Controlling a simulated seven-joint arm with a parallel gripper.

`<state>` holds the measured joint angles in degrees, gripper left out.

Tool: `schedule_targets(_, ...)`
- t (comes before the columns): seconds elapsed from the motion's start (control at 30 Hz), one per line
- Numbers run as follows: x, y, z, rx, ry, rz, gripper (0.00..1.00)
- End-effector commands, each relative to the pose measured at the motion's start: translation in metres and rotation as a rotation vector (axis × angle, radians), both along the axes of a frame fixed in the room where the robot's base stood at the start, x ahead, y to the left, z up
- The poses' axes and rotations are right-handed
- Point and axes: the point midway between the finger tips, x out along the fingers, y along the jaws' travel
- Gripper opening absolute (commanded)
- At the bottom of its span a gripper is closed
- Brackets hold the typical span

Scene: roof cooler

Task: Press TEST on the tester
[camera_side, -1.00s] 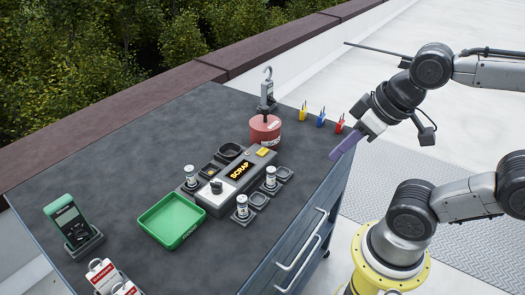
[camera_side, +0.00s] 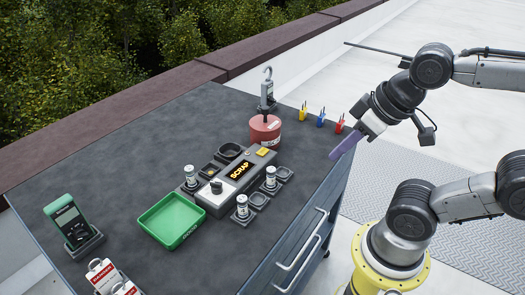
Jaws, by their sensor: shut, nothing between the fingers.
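The tester (camera_side: 218,198) is a long grey box in the middle of the bench top, with a lit display (camera_side: 240,171) reading SCRAP in yellow letters. A yellow button (camera_side: 262,152) sits at its far end; its label is too small to read. A small white and black part (camera_side: 216,186) stands on the near end. My gripper (camera_side: 340,152), with purple fingers, is shut and empty. In the picture it is right of the tester, by the bench's right edge, and touches nothing that I can see.
Small white-labelled cylinders (camera_side: 242,207) and empty black cups (camera_side: 258,200) flank the tester. A green tray (camera_side: 155,234) lies left of it. A red canister (camera_side: 265,136) with a hooked grey device (camera_side: 267,92) and coloured holders (camera_side: 321,119) stand behind. A green meter (camera_side: 68,222) stands far left.

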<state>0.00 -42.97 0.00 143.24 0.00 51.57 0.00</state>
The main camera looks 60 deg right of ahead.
Motion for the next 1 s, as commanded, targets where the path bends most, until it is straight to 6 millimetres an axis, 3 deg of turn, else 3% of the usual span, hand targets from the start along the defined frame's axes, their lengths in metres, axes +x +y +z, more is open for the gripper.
schedule_targets(0.4, 0.001, 0.0, 0.001, -0.019, -0.007, 0.036, 0.0)
schedule_targets(0.53, 0.014, 0.005, 0.009, -0.059, -0.076, 0.143, 0.0)
schedule_targets(0.8, 0.08, 0.023, 0.045, -0.177, -0.331, 0.411, 0.0)
schedule_targets(1.0, 0.144, 0.011, 0.058, -0.311, -0.451, 0.484, 0.0)
